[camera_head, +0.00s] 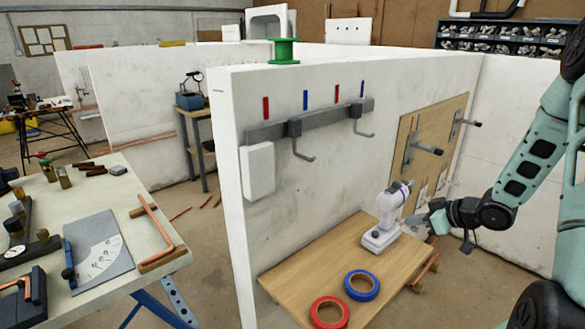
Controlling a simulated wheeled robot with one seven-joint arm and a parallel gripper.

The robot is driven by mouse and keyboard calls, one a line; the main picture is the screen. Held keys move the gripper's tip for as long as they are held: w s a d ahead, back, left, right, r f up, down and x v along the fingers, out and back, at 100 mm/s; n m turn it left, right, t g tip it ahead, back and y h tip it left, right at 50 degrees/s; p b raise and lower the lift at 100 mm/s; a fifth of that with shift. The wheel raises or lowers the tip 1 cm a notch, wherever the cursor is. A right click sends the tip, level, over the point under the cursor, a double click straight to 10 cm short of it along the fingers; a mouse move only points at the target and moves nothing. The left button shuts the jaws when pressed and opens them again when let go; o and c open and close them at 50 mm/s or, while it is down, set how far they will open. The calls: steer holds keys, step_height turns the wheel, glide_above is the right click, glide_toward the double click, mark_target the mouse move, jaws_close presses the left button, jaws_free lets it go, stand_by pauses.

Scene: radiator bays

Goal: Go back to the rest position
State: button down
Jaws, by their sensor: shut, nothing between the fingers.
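My gripper (430,222) is at the right of the head view, at the end of my teal arm, which reaches in from the right edge. It is shut and empty, with its fingertips pointing left. It is close to the right side of a white and grey device (384,228) that stands upright on the wooden board (315,262). I cannot tell whether the fingers touch the device.
A red tape ring (329,312) and a blue tape ring (362,285) lie on the board. Hooks on a grey rail (310,122) and pegs on a wooden panel (450,120) stick out from the white wall (243,185). A cluttered workbench (110,205) stands at left.

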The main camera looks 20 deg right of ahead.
steer(key=w+a+r+n+g+h, duration=0.15)
steer(key=a+r, duration=0.25)
steer(key=a, duration=0.7)
steer(key=w+a+r+g+h, duration=0.1)
steer(key=a+r+g, duration=0.2)
steer(key=a, duration=0.8)
steer(key=s+a+r+n+g, duration=0.1)
steer(key=s+a+r+g, duration=0.1)
steer(key=s+a, duration=0.7)
steer(key=s+a+r+n+g, duration=0.1)
steer(key=s+a+r+g, duration=0.2)
steer(key=s+a, duration=0.7)
steer(key=s+r, duration=0.1)
steer(key=s, duration=0.6)
steer(key=shift+s+a+g, duration=0.15)
steer(key=shift+a+g, duration=0.15)
steer(key=shift+g, duration=0.05)
steer(key=shift+d, duration=0.1)
